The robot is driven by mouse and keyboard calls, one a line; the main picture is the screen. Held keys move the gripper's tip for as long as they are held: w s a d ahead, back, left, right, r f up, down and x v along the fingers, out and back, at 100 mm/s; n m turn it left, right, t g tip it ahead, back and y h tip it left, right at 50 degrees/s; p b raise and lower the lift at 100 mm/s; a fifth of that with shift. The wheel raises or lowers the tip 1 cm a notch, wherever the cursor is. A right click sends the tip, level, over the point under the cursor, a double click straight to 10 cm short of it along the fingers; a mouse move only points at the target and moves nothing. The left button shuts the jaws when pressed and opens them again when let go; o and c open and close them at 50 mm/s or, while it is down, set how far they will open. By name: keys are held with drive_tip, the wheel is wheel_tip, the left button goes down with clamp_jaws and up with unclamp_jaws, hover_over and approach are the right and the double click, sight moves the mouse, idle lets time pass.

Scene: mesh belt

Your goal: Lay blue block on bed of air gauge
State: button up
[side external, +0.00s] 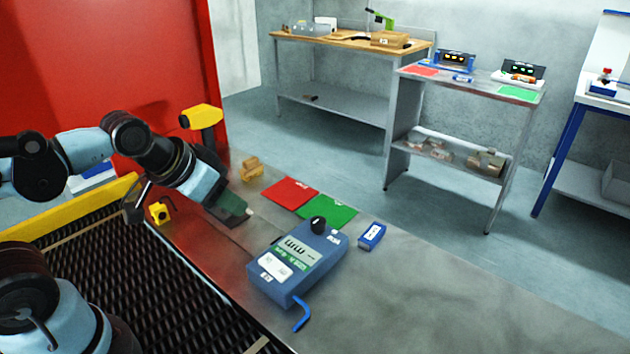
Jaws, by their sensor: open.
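A small blue block (371,236) with a pale label lies on the bench, just right of the air gauge. The air gauge (280,267) is a larger blue box with a black knob, a display panel and a bent blue hose at its front. I cannot clearly make out a separate bed on it.
A red mat (290,193) and a green mat (333,210) lie behind the gauge. A tan part (251,168) and a small yellow part (160,213) are near my arm. The dark mesh belt (140,285) runs at the left. The bench's front right is clear.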

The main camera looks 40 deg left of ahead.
drive_tip(key=o, duration=0.4)
drive_tip(key=shift+c, duration=0.2)
drive_tip(key=w+d+r+g, duration=0.2)
drive_tip(key=w+r, duration=0.2)
drive_tip(key=w, duration=0.2)
drive_tip(key=g, duration=0.5)
hover_over(373, 233)
wheel_tip(373, 233, down, 6)
drive_tip(key=shift+n, duration=0.3)
wheel_tip(373, 233, down, 11)
drive_tip(key=shift+f, duration=0.2)
